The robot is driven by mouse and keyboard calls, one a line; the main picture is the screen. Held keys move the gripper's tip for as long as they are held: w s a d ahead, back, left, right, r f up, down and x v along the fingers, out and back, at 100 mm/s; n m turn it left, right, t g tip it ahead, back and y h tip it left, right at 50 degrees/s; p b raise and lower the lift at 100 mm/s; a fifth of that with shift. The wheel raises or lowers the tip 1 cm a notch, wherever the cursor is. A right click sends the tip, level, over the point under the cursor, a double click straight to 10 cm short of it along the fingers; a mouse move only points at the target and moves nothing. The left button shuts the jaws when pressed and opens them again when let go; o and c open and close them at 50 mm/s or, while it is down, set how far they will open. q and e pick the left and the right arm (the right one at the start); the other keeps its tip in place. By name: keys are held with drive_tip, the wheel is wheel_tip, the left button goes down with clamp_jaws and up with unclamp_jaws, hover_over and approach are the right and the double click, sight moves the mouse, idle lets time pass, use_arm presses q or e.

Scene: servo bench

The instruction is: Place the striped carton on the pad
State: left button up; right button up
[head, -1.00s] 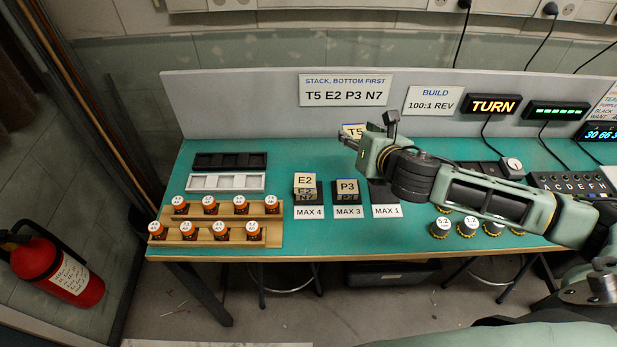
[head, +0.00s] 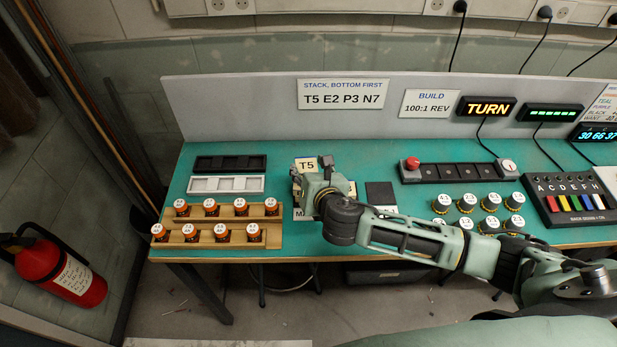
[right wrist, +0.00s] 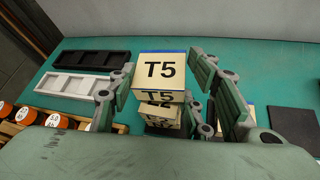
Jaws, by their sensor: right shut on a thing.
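A cream block marked T5 (head: 306,164), with a thin blue edge band, is between the fingers of my right gripper (head: 308,175), which is shut on it. In the right wrist view the T5 block (right wrist: 160,70) is upright and level in the grip. Below it there is a stack of blocks (right wrist: 160,115); whether T5 touches it I cannot tell. A dark square pad (head: 380,195) is bare, to the right of my gripper. The other pads and the P3 block are hidden by my right arm. No plainly striped carton shows. My left gripper is not in view.
A wooden rack (head: 180,222) of orange-labelled jars stands at left, before a white tray (head: 205,185) and a black tray (head: 222,163). Yellow-ringed jars (head: 467,203) and a dark rail (head: 430,173) lie at right. A sign (head: 340,95) reads T5 E2 P3 N7.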

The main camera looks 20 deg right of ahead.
drive_tip(key=shift+f+p, duration=0.65)
drive_tip(key=shift+f, duration=1.05)
drive_tip(key=shift+f, duration=0.2)
drive_tip(key=o, duration=1.2)
